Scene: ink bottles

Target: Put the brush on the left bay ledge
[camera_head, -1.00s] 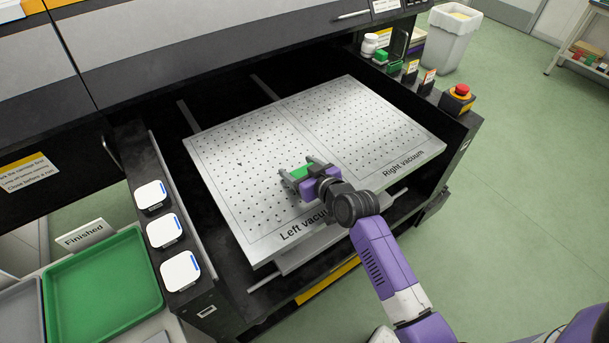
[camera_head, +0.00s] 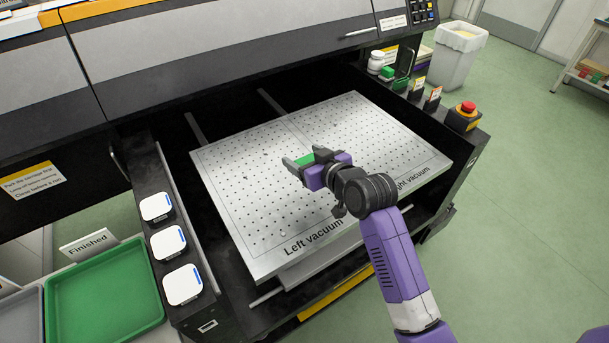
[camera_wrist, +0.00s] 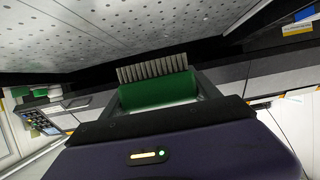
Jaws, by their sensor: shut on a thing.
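The brush has a green body and a row of pale bristles. In the wrist view the brush (camera_wrist: 158,90) sits between the fingers of my gripper (camera_wrist: 160,98), bristles pointing away from the palm. In the head view my gripper (camera_head: 302,160) is shut on the brush (camera_head: 304,160) and holds it over the perforated plate marked Left vacuum and Right vacuum (camera_head: 247,262). The left bay ledge (camera_head: 182,238) appears to be the dark ledge left of the plate. It carries three white square pads, the middle one (camera_head: 168,243) among them.
A green tray (camera_head: 105,300) with a Finished sign (camera_head: 84,243) stands at the lower left. On the right ledge are a white bottle (camera_head: 376,62), small labelled items and a red emergency button (camera_head: 467,108). The printer's front hangs above the plate's far side.

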